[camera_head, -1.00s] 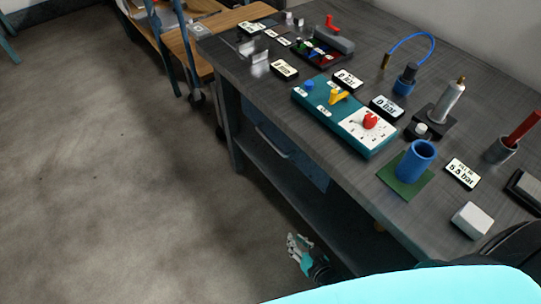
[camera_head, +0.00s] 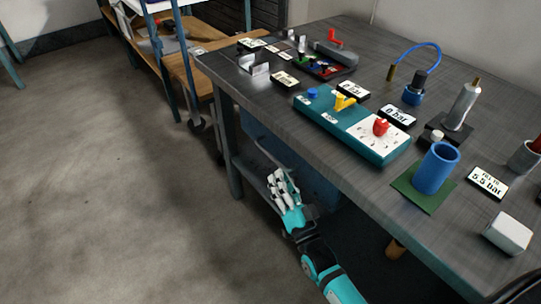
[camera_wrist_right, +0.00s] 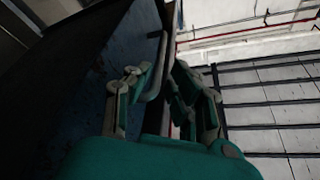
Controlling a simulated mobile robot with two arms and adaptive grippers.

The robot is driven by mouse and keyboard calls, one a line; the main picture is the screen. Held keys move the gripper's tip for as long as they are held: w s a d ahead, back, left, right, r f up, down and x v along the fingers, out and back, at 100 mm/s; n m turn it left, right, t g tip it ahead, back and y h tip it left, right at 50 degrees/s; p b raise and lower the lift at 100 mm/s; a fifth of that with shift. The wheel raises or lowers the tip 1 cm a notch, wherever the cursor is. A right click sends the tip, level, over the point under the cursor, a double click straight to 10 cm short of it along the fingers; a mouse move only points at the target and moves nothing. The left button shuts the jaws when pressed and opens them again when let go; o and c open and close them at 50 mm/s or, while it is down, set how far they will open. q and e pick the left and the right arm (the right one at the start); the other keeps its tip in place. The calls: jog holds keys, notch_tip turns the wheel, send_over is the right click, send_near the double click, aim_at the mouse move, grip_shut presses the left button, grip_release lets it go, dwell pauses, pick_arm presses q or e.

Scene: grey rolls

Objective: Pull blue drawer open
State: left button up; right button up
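The blue drawer (camera_head: 312,181) sits under the workbench top, and its front looks closed or nearly so. Its curved grey handle (camera_head: 268,153) sticks out from the front. My right gripper (camera_head: 281,177) is at the near end of the handle and partly covers it. In the right wrist view, the dark blue drawer front (camera_wrist_right: 98,72) is on the left. The handle (camera_wrist_right: 157,68) reaches in between the spread fingers of the right gripper (camera_wrist_right: 162,82), close to the left finger. The fingers look open, not closed on it. My left gripper is not in view.
The workbench (camera_head: 245,90) carries a teal valve panel (camera_head: 340,125), a blue cup (camera_head: 437,168) and a white block (camera_head: 508,233). The floor (camera_head: 110,190) at left is clear.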

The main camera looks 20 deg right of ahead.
aim_at(270, 154)
jog(key=x, duration=0.6)
jog(key=shift+w, duration=0.2)
jog(key=shift+b+x, duration=0.3)
jog(key=shift+x, duration=0.45)
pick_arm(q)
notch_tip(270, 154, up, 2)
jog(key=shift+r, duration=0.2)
pick_arm(e)
jog(key=shift+a, duration=0.1)
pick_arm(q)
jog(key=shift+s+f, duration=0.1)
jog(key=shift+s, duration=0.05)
pick_arm(e)
jog(key=shift+c, duration=0.3)
grip_shut()
